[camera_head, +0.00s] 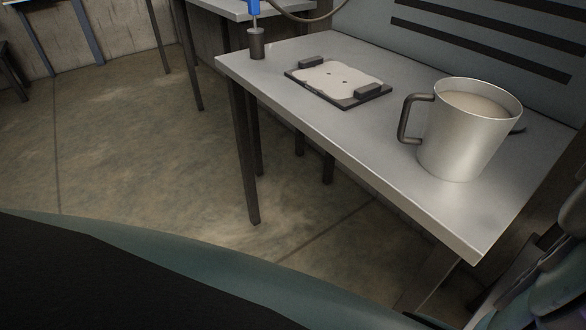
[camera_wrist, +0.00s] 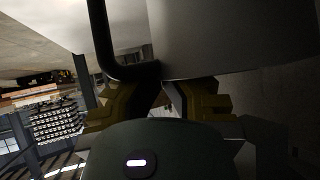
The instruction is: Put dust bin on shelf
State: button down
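The dust bin is probably the silver, mug-shaped container (camera_head: 465,135) with a dark handle on its left side. It looks upright over the right end of the grey table (camera_head: 300,120), and it appears to rest there. A pale fill shows inside. A small dark part shows beyond its right side; I cannot tell what it is. In the wrist view the bin's wall (camera_wrist: 215,35) and a dark handle are close in front of my gripper (camera_wrist: 158,95). Its two yellowish fingers stand apart near the handle's lower bend. Whether they grip anything is too dark to tell.
A flat black plate with a pale top (camera_head: 338,82) lies on the table left of the bin. A dark cylinder (camera_head: 257,43) with a blue piece above stands at the far left corner. A slotted grey panel (camera_head: 480,40) rises behind. Open floor (camera_head: 130,140) lies left.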

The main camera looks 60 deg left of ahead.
jog(key=shift+s+a, duration=0.1)
jog(key=c, duration=1.4)
grip_release()
jog(key=shift+w+r, duration=0.1)
jog(key=shift+w, duration=0.15)
jog(key=shift+o, duration=1.3)
jog(key=shift+s, duration=0.1)
jog(key=shift+s+a+r, duration=0.1)
jog(key=shift+a+r, duration=0.2)
jog(key=shift+a, duration=0.1)
jog(key=v, duration=0.6)
jog(key=shift+s+a, duration=0.15)
jog(key=shift+a, duration=0.05)
jog(key=shift+r, duration=0.15)
